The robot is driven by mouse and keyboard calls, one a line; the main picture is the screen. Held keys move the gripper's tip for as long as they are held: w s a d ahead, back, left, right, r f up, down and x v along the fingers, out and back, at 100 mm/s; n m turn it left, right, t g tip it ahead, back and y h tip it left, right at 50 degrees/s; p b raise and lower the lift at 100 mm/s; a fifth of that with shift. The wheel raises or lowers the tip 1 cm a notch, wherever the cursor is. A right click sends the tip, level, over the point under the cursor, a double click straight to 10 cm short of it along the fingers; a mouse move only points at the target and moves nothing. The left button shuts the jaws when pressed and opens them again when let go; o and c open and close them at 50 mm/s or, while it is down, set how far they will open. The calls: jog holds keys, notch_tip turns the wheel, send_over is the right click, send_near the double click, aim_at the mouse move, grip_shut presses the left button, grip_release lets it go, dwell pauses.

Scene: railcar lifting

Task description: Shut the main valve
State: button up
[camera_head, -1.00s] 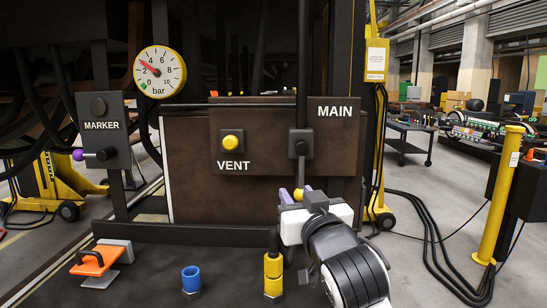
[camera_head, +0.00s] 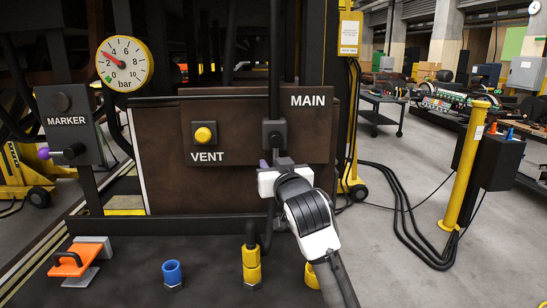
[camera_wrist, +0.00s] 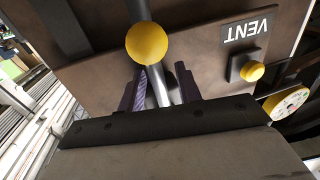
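The main valve's block (camera_head: 275,133) sits under the MAIN label on the brown panel (camera_head: 228,170). Its lever shows in the wrist view as a grey metal rod (camera_wrist: 158,86) with a yellow ball knob (camera_wrist: 147,44). My gripper (camera_head: 272,163) is just below the valve block and hides the knob in the head view. In the wrist view my gripper (camera_wrist: 158,88) is open, with one purple-dark finger on each side of the rod. The rod is nearer the left finger and a gap shows at the right finger. Contact cannot be told.
The yellow VENT button (camera_head: 203,135) is left of the valve. A pressure gauge (camera_head: 124,63) and the MARKER box (camera_head: 66,125) stand further left. On the ledge below are an orange piece (camera_head: 72,261), a blue fitting (camera_head: 172,271) and a yellow fitting (camera_head: 251,266).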

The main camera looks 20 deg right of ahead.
jog(key=shift+w, duration=0.6)
grip_shut()
